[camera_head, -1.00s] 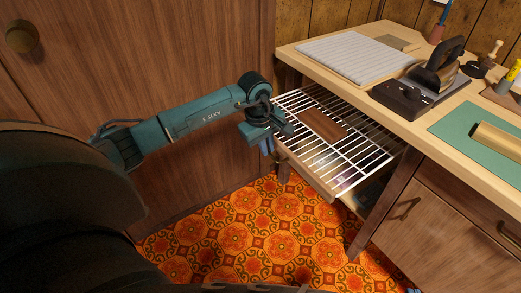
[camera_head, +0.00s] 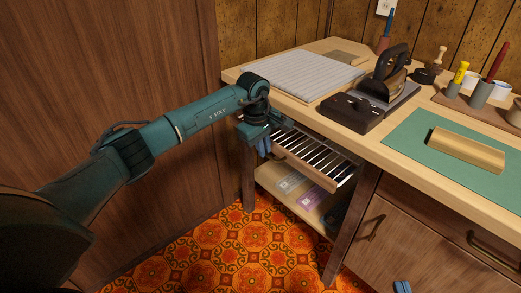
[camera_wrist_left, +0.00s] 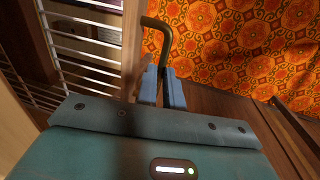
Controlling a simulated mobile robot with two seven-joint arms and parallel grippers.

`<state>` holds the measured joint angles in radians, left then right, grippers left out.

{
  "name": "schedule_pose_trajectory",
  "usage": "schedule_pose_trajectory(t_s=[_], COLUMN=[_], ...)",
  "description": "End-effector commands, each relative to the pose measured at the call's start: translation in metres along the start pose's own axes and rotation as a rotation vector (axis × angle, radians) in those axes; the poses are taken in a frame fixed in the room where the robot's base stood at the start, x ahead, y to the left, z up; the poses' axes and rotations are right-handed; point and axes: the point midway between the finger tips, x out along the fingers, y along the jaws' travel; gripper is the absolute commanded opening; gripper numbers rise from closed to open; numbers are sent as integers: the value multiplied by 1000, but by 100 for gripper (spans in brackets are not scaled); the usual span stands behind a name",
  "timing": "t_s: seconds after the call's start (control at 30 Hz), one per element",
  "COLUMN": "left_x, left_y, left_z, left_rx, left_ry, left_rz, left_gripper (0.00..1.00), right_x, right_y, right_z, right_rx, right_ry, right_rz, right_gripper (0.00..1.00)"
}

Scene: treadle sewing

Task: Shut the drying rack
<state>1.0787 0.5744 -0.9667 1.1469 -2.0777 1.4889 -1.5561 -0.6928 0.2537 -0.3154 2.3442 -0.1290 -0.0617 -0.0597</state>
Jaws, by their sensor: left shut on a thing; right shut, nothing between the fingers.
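The drying rack (camera_head: 318,156) is a sliding rack of white bars with a wooden front rail, under the worktop on the left. The white bars also show in the left wrist view (camera_wrist_left: 90,72). My left gripper (camera_head: 264,147) is at the rail's left end. In the left wrist view its blue fingers (camera_wrist_left: 162,80) are shut on the rack's dark bent metal handle (camera_wrist_left: 155,22). My right gripper (camera_head: 402,287) shows only as blue fingertips at the bottom edge, shut and empty.
A lower shelf (camera_head: 265,177) under the rack holds packets. The worktop (camera_head: 400,160) carries a pale ribbed board (camera_head: 300,75), an iron (camera_head: 390,72), a dark box (camera_head: 350,112) and a green mat (camera_head: 410,130). A wooden wall stands left; the patterned floor is clear.

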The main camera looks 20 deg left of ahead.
Motion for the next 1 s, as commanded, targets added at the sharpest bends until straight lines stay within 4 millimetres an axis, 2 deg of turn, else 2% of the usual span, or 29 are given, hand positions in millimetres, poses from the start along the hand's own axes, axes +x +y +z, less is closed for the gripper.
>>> schedule_pose_trajectory(t_s=[0.33,0.37,0.6,0.87,1.0], left_x=[0,0,0,-2,-16], left_y=[0,0,0,0,1], left_z=[-1,-1,0,0,-1], left_rx=[-1,-1,-1,0,1], left_ry=[1,1,0,0,1], left_rz=[0,0,0,0,3], left_gripper=[0,11,31,31,31], right_x=[0,0,0,0,0], right_y=[0,0,0,0,1], right_z=[0,0,0,-1,-2], right_rx=[-1,-1,-1,-1,4], right_ry=[3,3,3,1,-16], right_rz=[0,0,0,-1,-2], right_gripper=[0,0,0,0,0])
